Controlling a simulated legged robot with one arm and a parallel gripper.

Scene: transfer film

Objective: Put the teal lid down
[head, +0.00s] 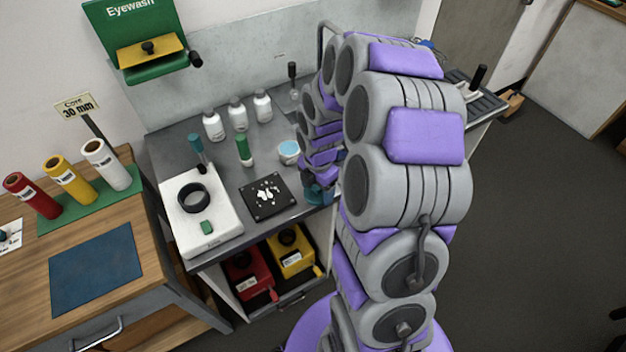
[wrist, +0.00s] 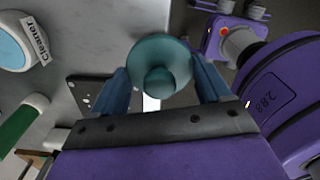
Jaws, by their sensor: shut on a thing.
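The teal lid (wrist: 160,66) is a round disc with a knob. In the wrist view it sits between the two blue fingers of my gripper (wrist: 160,80), which is shut on it, with the knob facing the camera. Below and behind it the grey bench top (wrist: 85,30) and a dark plate (wrist: 82,90) show. In the head view my gripper (head: 319,190) is a small teal-blue patch at the bench's front edge, partly hidden by my arm. I cannot tell the lid from the fingers there, nor its height above the bench.
A white cleaner jar (head: 289,152) and a green-capped tube (head: 243,150) stand left of my gripper. A black plate with white pieces (head: 265,197) and a white device with a black ring (head: 208,225) lie further left. Several white bottles (head: 237,112) stand behind.

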